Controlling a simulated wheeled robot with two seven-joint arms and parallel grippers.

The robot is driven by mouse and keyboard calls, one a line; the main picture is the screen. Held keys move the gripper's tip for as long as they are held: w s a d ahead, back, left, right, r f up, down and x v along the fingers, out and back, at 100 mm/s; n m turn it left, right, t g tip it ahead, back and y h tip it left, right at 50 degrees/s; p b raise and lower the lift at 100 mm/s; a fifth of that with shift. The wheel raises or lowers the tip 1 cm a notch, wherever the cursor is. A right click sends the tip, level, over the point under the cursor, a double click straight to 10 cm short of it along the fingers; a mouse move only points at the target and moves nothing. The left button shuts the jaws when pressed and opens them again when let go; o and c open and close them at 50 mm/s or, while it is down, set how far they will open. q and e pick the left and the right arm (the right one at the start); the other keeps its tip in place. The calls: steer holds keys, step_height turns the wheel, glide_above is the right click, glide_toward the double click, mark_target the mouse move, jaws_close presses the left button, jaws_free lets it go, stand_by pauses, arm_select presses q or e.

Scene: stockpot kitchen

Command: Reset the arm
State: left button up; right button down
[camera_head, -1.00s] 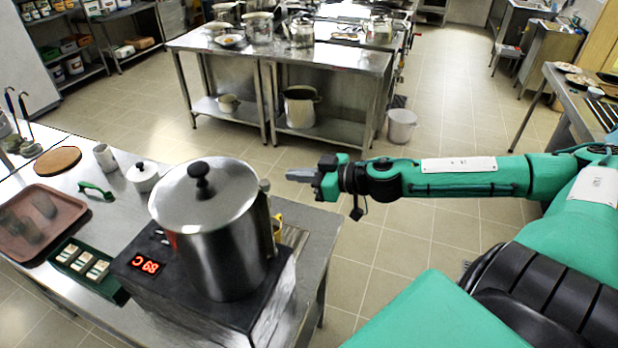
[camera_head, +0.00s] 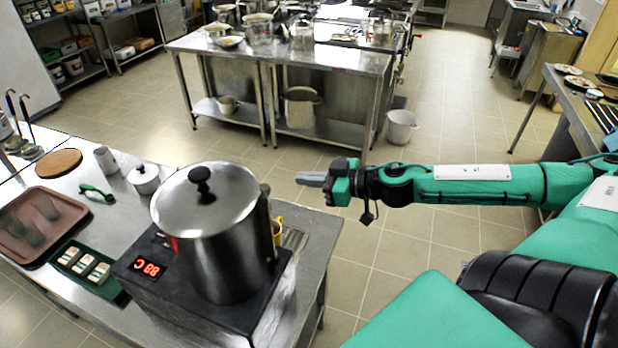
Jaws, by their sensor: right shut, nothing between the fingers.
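My right gripper (camera_head: 311,179) is at the end of my green right arm, which comes in from the right. Its grey fingers are shut with nothing between them and point left. It hangs in the air right of the large lidded stockpot (camera_head: 219,235), apart from it, over the open floor. The stockpot stands on a dark hot plate (camera_head: 150,285) with a red lit display. My left gripper does not show.
A steel table (camera_head: 348,58) stands behind. Open tiled floor (camera_head: 440,135) lies around my right arm.

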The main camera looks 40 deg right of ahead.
stand_by(0.6)
